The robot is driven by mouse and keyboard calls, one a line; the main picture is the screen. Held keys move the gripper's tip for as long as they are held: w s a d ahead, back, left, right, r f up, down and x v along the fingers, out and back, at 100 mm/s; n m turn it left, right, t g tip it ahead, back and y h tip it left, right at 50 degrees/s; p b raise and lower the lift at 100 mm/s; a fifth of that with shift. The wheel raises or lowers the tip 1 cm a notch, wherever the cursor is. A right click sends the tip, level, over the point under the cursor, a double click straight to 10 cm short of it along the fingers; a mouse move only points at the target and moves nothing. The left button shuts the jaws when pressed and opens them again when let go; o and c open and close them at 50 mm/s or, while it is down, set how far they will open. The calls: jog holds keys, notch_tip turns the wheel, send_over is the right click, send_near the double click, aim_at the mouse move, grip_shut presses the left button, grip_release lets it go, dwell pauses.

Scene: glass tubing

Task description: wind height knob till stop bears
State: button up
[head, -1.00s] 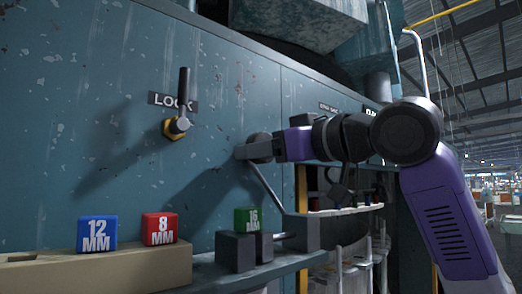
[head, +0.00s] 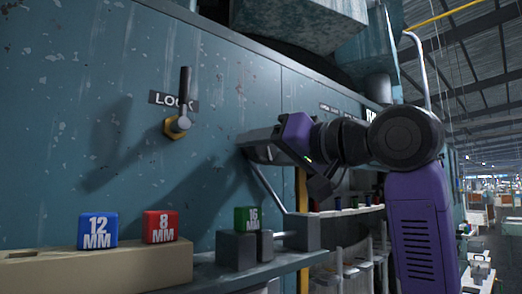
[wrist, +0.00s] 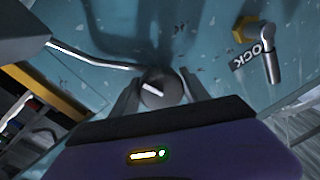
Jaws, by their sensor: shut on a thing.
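The round dark height knob (wrist: 162,88) with a white mark shows between my finger tips in the wrist view. My gripper (wrist: 160,92) is shut on it, one finger on each side. In the head view my gripper (head: 250,146) reaches the blue panel from the right and hides the knob. A thin bent rod (head: 268,187) runs from below the gripper down to a dark block (head: 301,232) on the ledge. A green 16 MM block (head: 247,219) stands among dark blocks (head: 236,250) beside it. I cannot tell whether the stop touches anything.
A LOCK lever (head: 184,97) points up on a brass nut at upper left. Blue 12 MM (head: 97,231) and red 8 MM (head: 160,227) blocks sit on a tan holder (head: 100,272). A shelf with several small items lies behind my arm at right.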

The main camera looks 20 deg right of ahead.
jog(key=shift+m, duration=0.5)
jog(key=o, duration=1.4)
jog(key=shift+c, duration=0.2)
jog(key=shift+s, duration=0.15)
jog(key=b+v, duration=0.2)
jog(key=v, duration=0.5)
jog(key=shift+s+b, duration=0.3)
jog(key=shift+b, duration=0.05)
jog(key=shift+d+f, duration=0.1)
jog(key=shift+d, duration=0.05)
